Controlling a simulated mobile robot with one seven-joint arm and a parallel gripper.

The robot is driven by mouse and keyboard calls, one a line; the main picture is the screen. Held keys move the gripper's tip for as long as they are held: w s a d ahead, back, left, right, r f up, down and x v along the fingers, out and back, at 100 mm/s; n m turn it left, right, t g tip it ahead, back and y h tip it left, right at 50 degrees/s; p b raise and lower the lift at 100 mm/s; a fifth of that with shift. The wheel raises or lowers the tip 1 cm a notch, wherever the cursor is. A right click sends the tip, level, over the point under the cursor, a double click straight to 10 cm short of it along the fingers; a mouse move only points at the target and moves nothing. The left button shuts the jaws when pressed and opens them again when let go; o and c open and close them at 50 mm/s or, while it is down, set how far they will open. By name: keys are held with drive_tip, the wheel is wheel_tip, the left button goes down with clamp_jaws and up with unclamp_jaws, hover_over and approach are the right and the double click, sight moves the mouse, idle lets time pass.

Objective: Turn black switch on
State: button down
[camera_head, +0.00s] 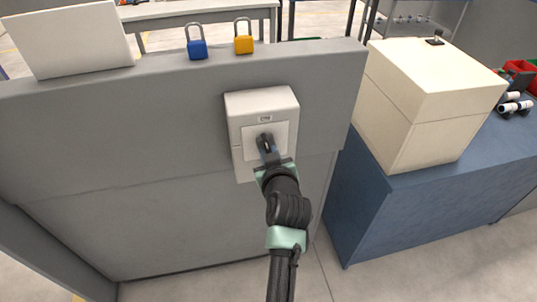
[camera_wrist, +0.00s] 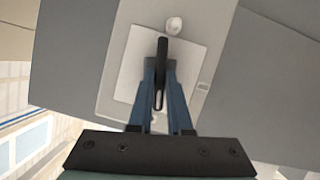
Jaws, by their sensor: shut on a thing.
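The black switch (camera_head: 264,139) is on the front of a white box (camera_head: 262,103) fixed to a grey panel. In the wrist view the switch (camera_wrist: 162,52) is a narrow dark handle in front of a pale square plate (camera_wrist: 190,80). My gripper (camera_head: 267,150) reaches it from below in the head view. In the wrist view its two blue-grey fingers (camera_wrist: 161,80) are on either side of the handle and shut on it. The lower part of the handle shows between the fingers.
A blue padlock (camera_head: 197,49) and a yellow padlock (camera_head: 243,44) stand on the panel's top ledge. A white board (camera_head: 70,40) is at the left. A cream box (camera_head: 425,110) sits on a blue cabinet (camera_head: 400,220) at the right.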

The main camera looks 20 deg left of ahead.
drive_tip(key=shift+d+f+m+g+y+b, duration=0.15)
drive_tip(key=shift+m+g+y+b, duration=0.2)
drive_tip(key=shift+m, duration=0.45)
drive_tip(key=c, duration=0.8)
unclamp_jaws()
drive_tip(key=shift+c, duration=0.2)
drive_tip(key=b+v, duration=0.1)
drive_tip(key=v, duration=1.2)
drive_tip(key=shift+b, duration=0.35)
drive_tip(key=shift+w, duration=0.1)
